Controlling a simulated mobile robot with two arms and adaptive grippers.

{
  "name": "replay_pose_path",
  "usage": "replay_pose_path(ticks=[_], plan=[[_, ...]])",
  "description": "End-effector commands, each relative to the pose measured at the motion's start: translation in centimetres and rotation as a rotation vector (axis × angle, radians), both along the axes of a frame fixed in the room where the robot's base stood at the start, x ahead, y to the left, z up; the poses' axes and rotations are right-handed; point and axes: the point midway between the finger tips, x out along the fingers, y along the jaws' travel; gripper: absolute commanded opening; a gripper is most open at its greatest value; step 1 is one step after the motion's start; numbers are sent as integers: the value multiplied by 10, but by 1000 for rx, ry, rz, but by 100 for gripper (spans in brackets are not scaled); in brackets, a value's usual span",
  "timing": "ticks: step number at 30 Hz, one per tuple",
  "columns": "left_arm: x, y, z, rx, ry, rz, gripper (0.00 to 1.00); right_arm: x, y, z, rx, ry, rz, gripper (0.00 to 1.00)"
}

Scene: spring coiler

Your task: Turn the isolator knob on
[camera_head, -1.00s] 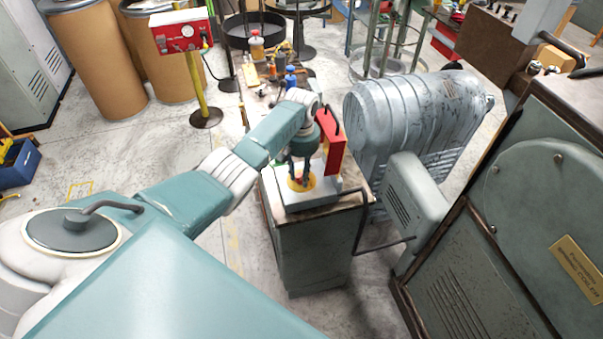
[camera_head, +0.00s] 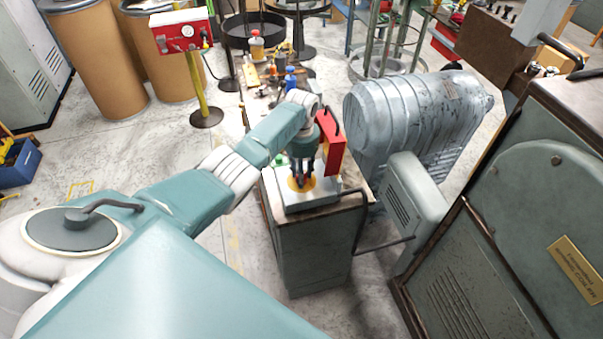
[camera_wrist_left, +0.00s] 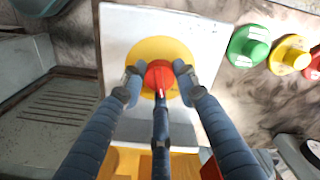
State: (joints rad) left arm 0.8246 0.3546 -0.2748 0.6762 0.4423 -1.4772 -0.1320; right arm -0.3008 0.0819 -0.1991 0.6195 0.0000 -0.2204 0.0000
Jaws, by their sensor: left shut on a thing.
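The isolator knob (camera_wrist_left: 158,78) is red and sits on a round yellow plate (camera_wrist_left: 150,48) on a light grey box (camera_wrist_left: 118,30). In the head view the yellow plate (camera_head: 293,184) shows on the box (camera_head: 318,196), on top of a grey cabinet. My left gripper (camera_wrist_left: 160,82) points down at the knob, with its fingers shut around it. In the head view the left gripper (camera_head: 301,181) covers most of the knob. The knob's pointer and exact angle are partly hidden by the middle finger. My right gripper is not in view.
Green (camera_wrist_left: 250,45) and yellow (camera_wrist_left: 290,55) buttons lie right of the box in the wrist view. A red box (camera_head: 333,145) stands close to the gripper. A ribbed grey motor housing (camera_head: 415,115) is to the right. Bare floor lies left of the cabinet (camera_head: 308,250).

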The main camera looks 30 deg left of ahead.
Motion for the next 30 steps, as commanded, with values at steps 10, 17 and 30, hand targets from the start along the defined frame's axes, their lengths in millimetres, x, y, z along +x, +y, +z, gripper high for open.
replay_pose_path(ticks=[10, 17, 30], plan=[[1, 0, 1, -2, -3, -330, 4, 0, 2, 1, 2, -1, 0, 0], [1, 0, 1, -1, -3, -549, 4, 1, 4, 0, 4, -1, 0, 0], [1, 0, 1, 1, -3, -917, 4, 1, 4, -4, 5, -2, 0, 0]])
